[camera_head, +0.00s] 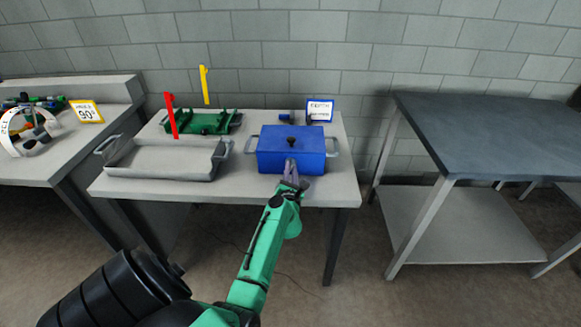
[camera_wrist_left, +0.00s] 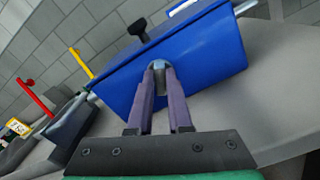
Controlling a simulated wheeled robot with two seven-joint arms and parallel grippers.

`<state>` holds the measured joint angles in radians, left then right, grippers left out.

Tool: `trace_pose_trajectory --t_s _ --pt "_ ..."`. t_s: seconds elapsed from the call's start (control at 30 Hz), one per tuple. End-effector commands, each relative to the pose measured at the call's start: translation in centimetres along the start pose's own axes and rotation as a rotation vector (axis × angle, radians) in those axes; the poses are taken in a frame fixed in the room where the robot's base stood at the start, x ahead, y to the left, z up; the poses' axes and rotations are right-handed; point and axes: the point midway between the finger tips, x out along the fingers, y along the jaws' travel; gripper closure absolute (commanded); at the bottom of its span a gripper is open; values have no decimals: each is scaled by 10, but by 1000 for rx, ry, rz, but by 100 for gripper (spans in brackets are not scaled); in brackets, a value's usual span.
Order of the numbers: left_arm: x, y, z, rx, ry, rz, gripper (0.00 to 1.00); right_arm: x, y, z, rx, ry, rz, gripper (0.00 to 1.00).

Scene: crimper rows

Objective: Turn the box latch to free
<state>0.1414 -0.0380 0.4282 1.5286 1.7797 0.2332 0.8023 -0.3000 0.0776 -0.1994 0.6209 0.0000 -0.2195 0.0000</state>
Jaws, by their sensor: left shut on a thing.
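The blue box (camera_head: 300,145) stands on the table, with a black knob (camera_head: 291,140) on top and a bar handle at each side. In the left wrist view the box (camera_wrist_left: 190,60) fills the upper middle, and its knob (camera_wrist_left: 137,29) shows at the top. My left gripper (camera_head: 290,170) is at the front face of the box. In the left wrist view its purple fingers (camera_wrist_left: 160,72) are shut on the small grey latch (camera_wrist_left: 160,68) at the front of the box. The fingers hide much of the latch, so its angle is hard to tell. My right gripper is not in view.
A grey tray (camera_head: 120,158) stands left of the box, with a green fixture (camera_head: 205,123) behind it. A red post (camera_head: 171,115) and a yellow post (camera_head: 205,85) rise there. A sign (camera_head: 319,109) stands behind the box. A dark-topped table (camera_head: 490,130) is at right.

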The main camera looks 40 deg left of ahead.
Motion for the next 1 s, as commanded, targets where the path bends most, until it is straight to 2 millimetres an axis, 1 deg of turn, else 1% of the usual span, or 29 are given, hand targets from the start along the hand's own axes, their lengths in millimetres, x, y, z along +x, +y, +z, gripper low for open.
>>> trace_pose_trajectory --t_s 0.03,0.4,0.8,1.0 --pt "0 1 1 45 3 -1 100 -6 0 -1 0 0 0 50" --pt "0 0 1 397 2 0 100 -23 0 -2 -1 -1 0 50" --pt "0 -2 0 772 2 0 100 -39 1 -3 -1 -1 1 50" --pt "0 -2 -1 931 3 1 100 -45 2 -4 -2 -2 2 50"
